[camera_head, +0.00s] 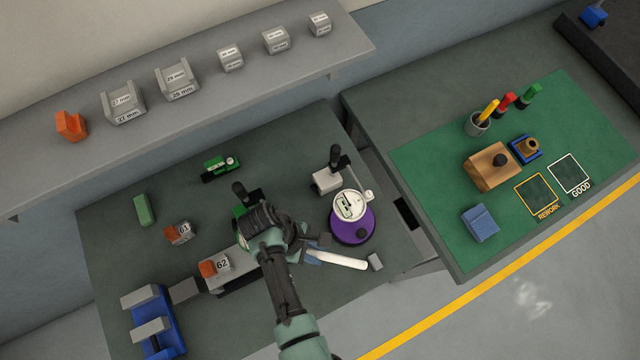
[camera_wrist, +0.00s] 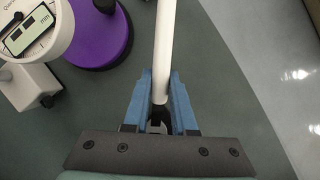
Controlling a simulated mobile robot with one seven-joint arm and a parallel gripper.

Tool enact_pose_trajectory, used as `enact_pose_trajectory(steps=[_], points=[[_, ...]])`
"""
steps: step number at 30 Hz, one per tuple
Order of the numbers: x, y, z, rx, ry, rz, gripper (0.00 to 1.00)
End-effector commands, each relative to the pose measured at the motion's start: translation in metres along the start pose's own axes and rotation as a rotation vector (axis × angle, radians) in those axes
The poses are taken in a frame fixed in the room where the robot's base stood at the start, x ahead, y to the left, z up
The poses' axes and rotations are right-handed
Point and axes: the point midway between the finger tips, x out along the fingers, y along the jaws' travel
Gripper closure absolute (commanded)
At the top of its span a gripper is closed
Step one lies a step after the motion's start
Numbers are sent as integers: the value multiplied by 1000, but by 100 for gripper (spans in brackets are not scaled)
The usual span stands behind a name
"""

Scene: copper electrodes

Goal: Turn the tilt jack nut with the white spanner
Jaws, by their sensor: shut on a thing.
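The white spanner (camera_head: 338,258) shows as a long pale handle pointing right from my gripper (camera_head: 308,251), near the front of the dark green bench. In the wrist view my gripper (camera_wrist: 160,88) has its blue fingers shut on the spanner (camera_wrist: 164,45), whose handle runs up out of the picture. A dark part sits between the finger bases; I cannot tell what it is. My wrist and arm hide part of the bench in the head view. I cannot make out the tilt jack nut in either view.
A purple round base with a white dial gauge (camera_head: 350,206) stands just behind the spanner. A grey block with a black knob (camera_head: 327,180) stands behind. Blocks marked 61 and 62 (camera_head: 221,264) lie left.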

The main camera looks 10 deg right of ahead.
Motion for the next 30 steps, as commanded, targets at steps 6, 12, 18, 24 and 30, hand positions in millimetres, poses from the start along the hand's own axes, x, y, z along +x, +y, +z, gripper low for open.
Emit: enact_pose_trajectory(steps=[6, 12, 18, 24, 30], points=[[-3, 0, -8, -2, 0, 0, 100], [-6, 0, -14, -1, 0, 1, 100], [-8, 0, -16, -5, 0, 3, 100], [-11, 15, -17, -161, -1, 73, 100], [-13, 33, -21, -356, -1, 163, 100]])
